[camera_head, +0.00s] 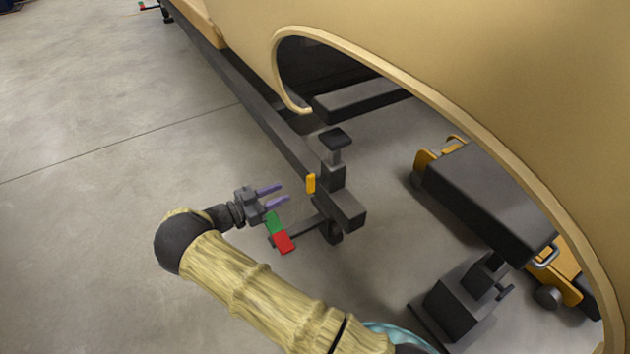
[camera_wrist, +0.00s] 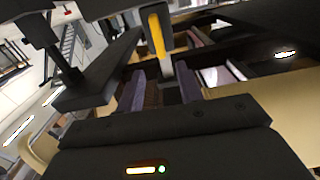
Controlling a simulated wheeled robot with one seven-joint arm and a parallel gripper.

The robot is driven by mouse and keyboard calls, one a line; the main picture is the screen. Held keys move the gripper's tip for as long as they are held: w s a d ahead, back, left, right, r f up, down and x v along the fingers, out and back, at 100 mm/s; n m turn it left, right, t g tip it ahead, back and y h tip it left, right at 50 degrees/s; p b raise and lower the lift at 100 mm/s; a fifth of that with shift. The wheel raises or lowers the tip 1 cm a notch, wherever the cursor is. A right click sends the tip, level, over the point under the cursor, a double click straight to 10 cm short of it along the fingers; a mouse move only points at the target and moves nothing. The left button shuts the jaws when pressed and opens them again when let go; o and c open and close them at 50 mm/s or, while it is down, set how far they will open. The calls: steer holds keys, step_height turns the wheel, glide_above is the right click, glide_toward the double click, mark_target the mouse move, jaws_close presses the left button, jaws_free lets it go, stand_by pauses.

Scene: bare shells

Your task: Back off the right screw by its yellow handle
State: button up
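The yellow handle (camera_head: 310,183) is a small upright bar on the near side of a dark screw jack stand (camera_head: 334,176) under the edge of the tan shell. In the wrist view the yellow handle (camera_wrist: 157,34) is upright and lies ahead of the fingers, roughly in line with the gap between them. My gripper (camera_head: 285,192) has two purple fingers spread apart, pointing at the handle from the left. The gap between the fingers (camera_wrist: 160,71) looks empty, with the handle beyond the tips. The screw's thread is not clearly visible.
Green and red blocks (camera_head: 280,232) sit low on the stand's foot, just below my gripper. The tan shell (camera_head: 540,80) with its oval opening rises at right. Dark blocks and a yellow-and-black wheeled unit (camera_head: 490,200) lie inside. Concrete floor (camera_head: 90,200) at left is clear.

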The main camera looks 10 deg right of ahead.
mark_target(307, 182)
steer(key=b+x, duration=0.5)
steer(key=x, duration=0.8)
steer(key=shift+f, duration=0.1)
steer(key=shift+a, duration=0.1)
jaws_close()
